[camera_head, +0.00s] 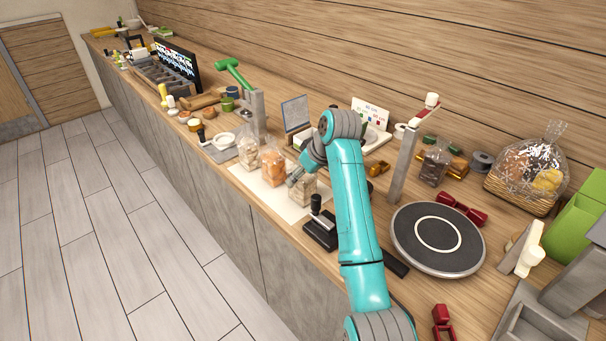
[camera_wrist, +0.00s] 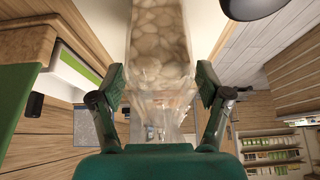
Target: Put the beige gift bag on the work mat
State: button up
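In the head view, a clear bag with beige contents (camera_head: 303,190) stands upright by the right end of the white work mat (camera_head: 239,178). My gripper (camera_head: 291,180) is low over the mat, right beside this bag and partly in front of it. In the wrist view, a clear bag with round beige contents (camera_wrist: 160,48) runs between the two fingertips of my gripper (camera_wrist: 161,82). The fingers lie close along its sides; whether they press on it cannot be told. An orange-filled bag (camera_head: 273,166) and another pale bag (camera_head: 247,153) stand farther left on the mat.
A black stamp-like tool (camera_head: 320,228) stands on the counter just right of the mat. A round dark turntable (camera_head: 437,238) is farther right, with a wrapped basket (camera_head: 528,178) behind it. A grey post (camera_head: 258,112) with a green top stands behind the mat.

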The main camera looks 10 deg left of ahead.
jog(key=shift+r, duration=0.1)
jog(key=v, duration=1.2)
